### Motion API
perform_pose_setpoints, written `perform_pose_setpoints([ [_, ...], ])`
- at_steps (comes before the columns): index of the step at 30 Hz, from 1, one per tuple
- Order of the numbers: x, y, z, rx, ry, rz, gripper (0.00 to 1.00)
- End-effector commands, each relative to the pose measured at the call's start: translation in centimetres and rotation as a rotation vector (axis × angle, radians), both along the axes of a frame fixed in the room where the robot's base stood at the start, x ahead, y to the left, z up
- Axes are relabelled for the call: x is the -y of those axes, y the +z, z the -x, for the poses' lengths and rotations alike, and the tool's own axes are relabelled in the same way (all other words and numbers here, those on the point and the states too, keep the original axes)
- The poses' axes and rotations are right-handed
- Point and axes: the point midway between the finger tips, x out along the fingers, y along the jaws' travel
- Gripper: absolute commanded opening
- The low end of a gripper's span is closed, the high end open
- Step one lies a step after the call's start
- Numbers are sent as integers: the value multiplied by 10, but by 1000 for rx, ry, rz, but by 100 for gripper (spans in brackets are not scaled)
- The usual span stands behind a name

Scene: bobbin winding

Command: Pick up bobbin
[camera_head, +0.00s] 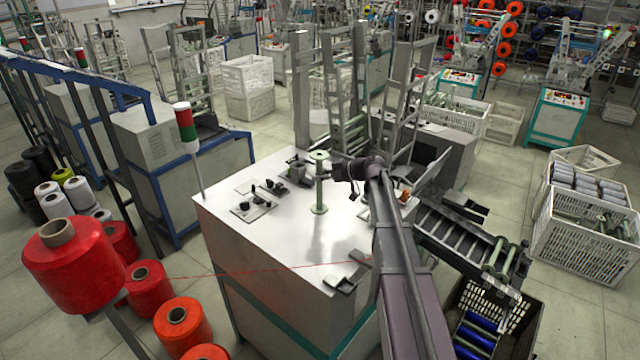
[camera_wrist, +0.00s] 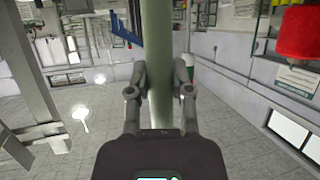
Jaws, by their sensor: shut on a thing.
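A pale green bobbin (camera_head: 319,183) stands upright on the white top of the winding machine (camera_head: 270,240) in the head view. It has a round flange at its top and bottom. My gripper (camera_head: 340,172) reaches it from the right and is closed around its shaft. In the wrist view the bobbin's green shaft (camera_wrist: 160,60) runs vertically between the two fingers of my gripper (camera_wrist: 161,80). I cannot tell whether its lower flange touches the machine top.
Small dark fittings (camera_head: 262,197) sit left of the bobbin. A sloped rack (camera_head: 450,240) holds more green bobbins at the right, above a dark crate (camera_head: 535,325). Red yarn cones (camera_head: 80,265) stand at the left. A thin red thread crosses the machine's front.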

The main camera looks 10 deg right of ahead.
Motion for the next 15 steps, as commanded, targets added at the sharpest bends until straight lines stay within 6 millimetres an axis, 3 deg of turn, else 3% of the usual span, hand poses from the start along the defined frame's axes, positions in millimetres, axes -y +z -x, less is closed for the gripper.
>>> perform_pose_setpoints([
  [15,1,13,0,0,-1,0,0],
])
